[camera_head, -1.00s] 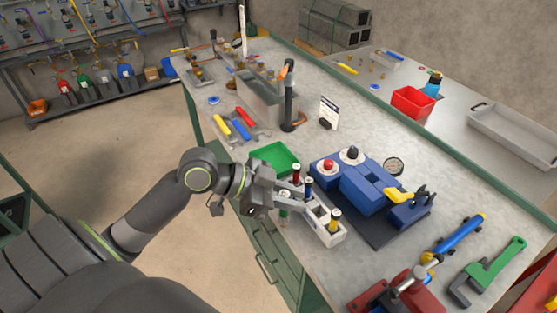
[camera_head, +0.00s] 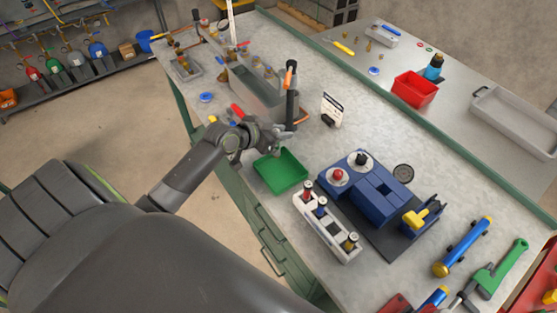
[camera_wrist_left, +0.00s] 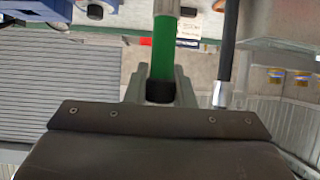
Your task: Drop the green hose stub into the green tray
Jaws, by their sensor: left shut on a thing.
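My left gripper (camera_head: 277,136) is shut on the green hose stub, just beyond the far edge of the green tray (camera_head: 280,184) in the head view. In the left wrist view the green hose stub (camera_wrist_left: 177,45) shows between the grey fingers (camera_wrist_left: 160,88), with a dark band at its lower end. In the head view I cannot make the stub out. The green tray lies on the bench and looks empty. My right gripper is not in view.
A white rack (camera_head: 335,239) with red-, blue- and dark-topped pieces stands right of the tray. A blue fixture (camera_head: 378,188) is beyond it. A black upright post (camera_head: 291,105) and a grey tank (camera_head: 255,95) stand close to my left gripper.

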